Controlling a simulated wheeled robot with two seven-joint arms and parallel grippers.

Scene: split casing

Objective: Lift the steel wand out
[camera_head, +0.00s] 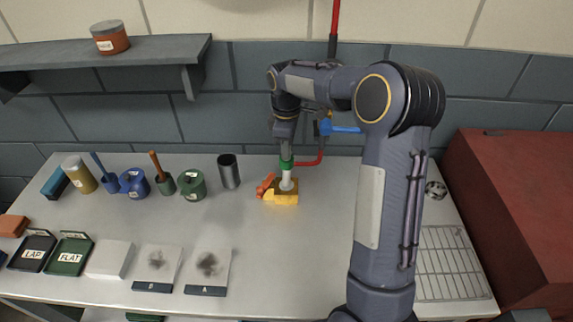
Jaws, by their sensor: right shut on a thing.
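My right gripper (286,155) points straight down at the middle of the bench and is shut on the upper end of an upright, slim piece. This looks like the steel wand (287,181), pale grey below a green band (286,164). Its lower end meets a yellow block (285,198) on the bench; I cannot tell whether it is inside or clear of it. An orange-red piece (265,186) is at the block's left side. The fingertips are too small to make out clearly. My left gripper is not in view.
A dark metal cup (228,171) and a green pot (192,185) stand left of the block. Two stained pads (208,265) (157,264) lie in front. A wire rack (450,265) and red cabinet (525,215) are right. The bench before the block is clear.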

